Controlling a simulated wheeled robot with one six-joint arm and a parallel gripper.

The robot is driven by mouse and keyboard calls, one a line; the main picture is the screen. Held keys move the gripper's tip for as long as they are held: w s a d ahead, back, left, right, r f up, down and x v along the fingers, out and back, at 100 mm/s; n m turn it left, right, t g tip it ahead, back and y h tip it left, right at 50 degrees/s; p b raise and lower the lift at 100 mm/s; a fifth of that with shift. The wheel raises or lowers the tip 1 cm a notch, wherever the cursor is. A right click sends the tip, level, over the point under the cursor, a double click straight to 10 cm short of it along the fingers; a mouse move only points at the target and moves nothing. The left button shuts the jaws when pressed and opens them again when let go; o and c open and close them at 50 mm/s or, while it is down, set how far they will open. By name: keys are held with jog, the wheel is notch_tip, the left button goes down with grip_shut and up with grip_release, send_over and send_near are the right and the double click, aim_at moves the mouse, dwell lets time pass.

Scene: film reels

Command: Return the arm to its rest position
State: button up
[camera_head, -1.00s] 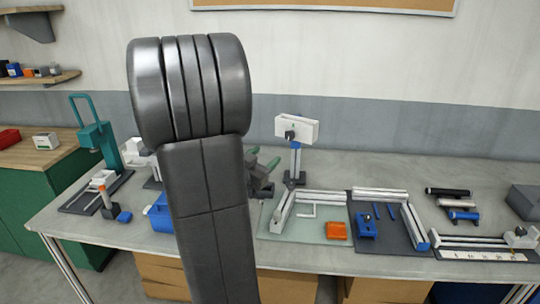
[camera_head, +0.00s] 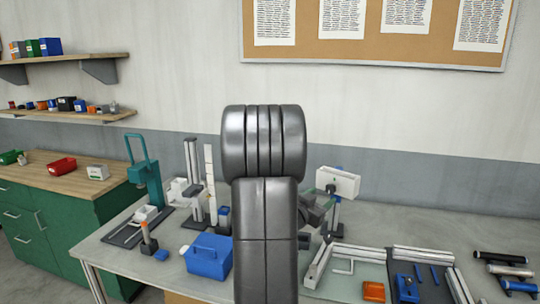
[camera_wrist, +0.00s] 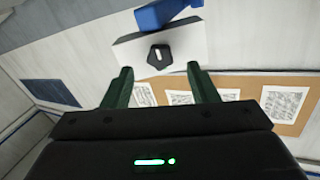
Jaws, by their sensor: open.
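My gripper (camera_wrist: 160,82) is open in the wrist view, with its two dark green fingers apart and nothing held between them. Beyond the fingertips is a white box with a black knob (camera_wrist: 187,46), below a blue part at the top edge. In the head view my dark grey arm stands upright in the middle, over the bench (camera_head: 190,268). A white box on a stand (camera_head: 338,181) shows just right of the arm. Most of my gripper is hidden behind the arm there.
A blue toolbox (camera_head: 208,258) and a teal press (camera_head: 146,180) stand left of my arm. A framed work mat with an orange block (camera_head: 374,291) lies at right. A green cabinet (camera_head: 60,225) stands at left. A notice board (camera_head: 380,46) hangs on the wall above.

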aim_at(329, 191)
jog(key=p+x, duration=0.1)
jog(key=x, duration=0.3)
jog(key=shift+w+d, duration=0.2)
jog(key=shift+s+a, duration=0.1)
jog(key=shift+a, duration=0.05)
